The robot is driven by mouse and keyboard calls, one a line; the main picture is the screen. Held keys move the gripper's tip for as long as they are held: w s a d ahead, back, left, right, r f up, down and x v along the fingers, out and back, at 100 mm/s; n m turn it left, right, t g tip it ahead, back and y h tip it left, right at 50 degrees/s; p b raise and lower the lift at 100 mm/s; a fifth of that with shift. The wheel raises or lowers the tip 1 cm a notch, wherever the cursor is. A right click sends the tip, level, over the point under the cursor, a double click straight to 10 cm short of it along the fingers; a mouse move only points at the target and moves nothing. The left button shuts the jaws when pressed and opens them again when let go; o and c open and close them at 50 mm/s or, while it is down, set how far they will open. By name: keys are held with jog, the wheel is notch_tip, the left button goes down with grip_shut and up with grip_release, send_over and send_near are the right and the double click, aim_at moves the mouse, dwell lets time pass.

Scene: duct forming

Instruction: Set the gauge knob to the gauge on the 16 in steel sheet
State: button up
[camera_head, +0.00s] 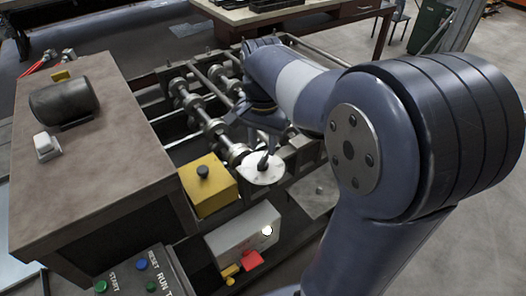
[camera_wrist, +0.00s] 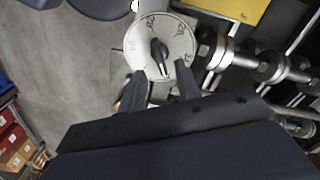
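The gauge knob (camera_wrist: 159,54) is a black pointer on a round white dial (camera_wrist: 184,40) with dark numbers, too small to read surely. In the head view the dial (camera_head: 264,174) sits at the near end of the roller machine, its knob partly hidden by my gripper. My gripper (camera_wrist: 160,72) is open. In the wrist view its two dark fingers point at the dial, with the knob between and just beyond their tips; I cannot tell whether they touch it. No steel sheet with a readable gauge marking is identifiable.
A yellow box (camera_head: 208,188) with a black knob stands left of the dial. A pale box (camera_head: 243,238) with red and yellow handles is below. Rollers (camera_head: 205,115) lie behind. A brown-topped cabinet (camera_head: 95,150) and a START/RESET panel (camera_head: 140,277) are at left.

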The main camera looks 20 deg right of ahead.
aim_at(263, 158)
notch_tip(263, 158, up, 7)
dwell(0.3)
jog(key=shift+f, duration=0.15)
notch_tip(263, 158, down, 11)
jog(key=shift+r, duration=0.1)
dwell(0.4)
jog(key=shift+r, duration=0.15)
dwell(0.3)
